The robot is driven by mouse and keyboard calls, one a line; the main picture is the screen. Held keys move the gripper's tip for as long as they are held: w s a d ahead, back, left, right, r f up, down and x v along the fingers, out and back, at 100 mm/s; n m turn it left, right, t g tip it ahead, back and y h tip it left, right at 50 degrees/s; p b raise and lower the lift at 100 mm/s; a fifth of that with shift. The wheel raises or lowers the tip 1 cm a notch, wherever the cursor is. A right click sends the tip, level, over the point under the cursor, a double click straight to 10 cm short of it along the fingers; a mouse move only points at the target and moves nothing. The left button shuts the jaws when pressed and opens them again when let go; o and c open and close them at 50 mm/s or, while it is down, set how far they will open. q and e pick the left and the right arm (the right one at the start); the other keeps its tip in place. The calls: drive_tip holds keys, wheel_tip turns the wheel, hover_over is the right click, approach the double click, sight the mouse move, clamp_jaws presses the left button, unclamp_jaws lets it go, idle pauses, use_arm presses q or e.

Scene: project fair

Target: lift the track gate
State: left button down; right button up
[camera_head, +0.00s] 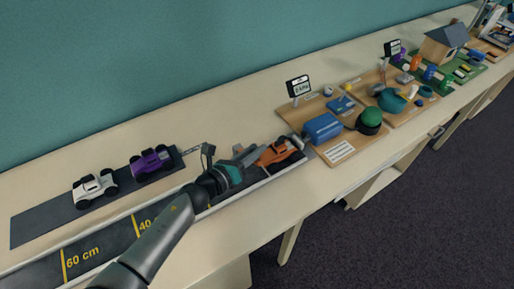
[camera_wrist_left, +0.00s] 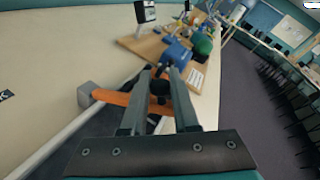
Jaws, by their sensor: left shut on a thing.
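My left gripper (camera_head: 256,154) is over the dark track (camera_head: 100,250), its fingers pointing right. In the left wrist view its fingers (camera_wrist_left: 163,76) are closed on a dark part, seen between them. The track gate shows there as an orange bar (camera_wrist_left: 115,98) with a grey block (camera_wrist_left: 84,95) at its left end. The bar runs to the fingers, which hide part of it. In the head view an orange car (camera_head: 281,152) is just beyond the fingertips, and the gate is hard to make out. My right gripper is not in view.
A white car (camera_head: 94,188) and a purple car (camera_head: 151,163) stand on a dark strip behind the track. A wooden board (camera_head: 341,151) with a blue block (camera_head: 323,128) and a green dome (camera_head: 369,119) lies to the right. The table's front edge is close to the track.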

use_arm(q)
drive_tip(key=w+r+p, duration=0.1)
drive_tip(key=w+a+r+n+g+p, duration=0.1)
drive_tip(key=p, duration=0.1)
drive_tip(key=shift+a+r+n, duration=0.15)
drive_tip(key=shift+r+n, duration=0.1)
drive_tip(key=shift+n, duration=0.05)
drive_tip(key=w, duration=0.1)
drive_tip(key=a+n+g+p, duration=0.1)
drive_tip(key=w+r+n, duration=0.1)
drive_tip(key=shift+w+a+r+g+p, duration=0.1)
drive_tip(key=shift+w+a+g+p, duration=0.15)
drive_tip(key=shift+w+g+p, duration=0.1)
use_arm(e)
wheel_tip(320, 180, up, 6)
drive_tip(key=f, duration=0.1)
use_arm(q)
drive_tip(key=w+a+n+g+h+b, duration=0.1)
drive_tip(key=w+a+n+g+b, duration=0.1)
drive_tip(key=w+b, duration=0.5)
drive_tip(key=shift+w+a+f+n+b, duration=0.3)
drive_tip(key=shift+a+n+b, duration=0.45)
drive_tip(key=shift+a, duration=0.55)
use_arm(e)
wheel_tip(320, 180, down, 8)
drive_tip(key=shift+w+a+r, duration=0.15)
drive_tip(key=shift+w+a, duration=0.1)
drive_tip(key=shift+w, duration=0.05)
